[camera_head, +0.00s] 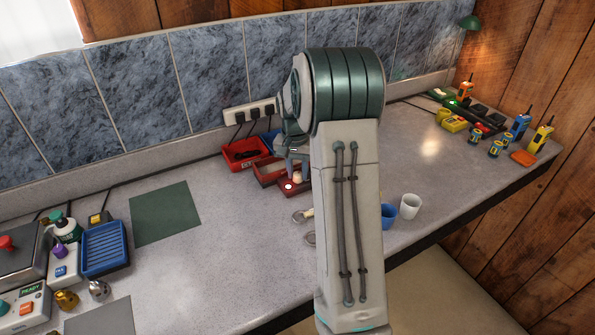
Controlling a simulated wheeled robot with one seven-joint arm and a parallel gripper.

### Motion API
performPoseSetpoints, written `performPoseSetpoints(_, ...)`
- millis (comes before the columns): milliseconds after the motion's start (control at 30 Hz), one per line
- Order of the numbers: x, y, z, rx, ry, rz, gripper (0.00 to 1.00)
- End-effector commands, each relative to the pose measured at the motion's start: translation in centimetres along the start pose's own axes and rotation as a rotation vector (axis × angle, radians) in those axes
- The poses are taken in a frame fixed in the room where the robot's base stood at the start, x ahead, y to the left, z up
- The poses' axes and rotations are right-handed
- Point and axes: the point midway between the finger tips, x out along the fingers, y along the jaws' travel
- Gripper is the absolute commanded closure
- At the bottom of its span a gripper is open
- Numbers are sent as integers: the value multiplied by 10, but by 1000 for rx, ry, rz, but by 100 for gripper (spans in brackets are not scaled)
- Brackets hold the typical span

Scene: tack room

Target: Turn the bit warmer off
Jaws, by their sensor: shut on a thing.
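A low red unit with an open tray (268,171) stands near the wall, left of my arm. It seems to be the bit warmer. A small light glows pale on its red front block (295,188). My gripper (293,166) is at this unit, partly hidden behind my arm. Its fingers point down just above the front block and are shut on a small part there, apparently the unit's control. The exact grip is too small to make out, and my arm covers the unit's right side.
Another red tray (245,153) and a power strip (249,113) lie behind. A blue cup (389,216) and white cup (410,206) stand right of my arm. Radios (541,139) crowd the far right.

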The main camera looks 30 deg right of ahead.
Motion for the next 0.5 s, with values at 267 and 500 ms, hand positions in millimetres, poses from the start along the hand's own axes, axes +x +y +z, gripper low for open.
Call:
performPoseSetpoints(267,0,-1,0,-235,14,-1,96)
performPoseSetpoints(500,0,-1,0,-462,25,0,96)
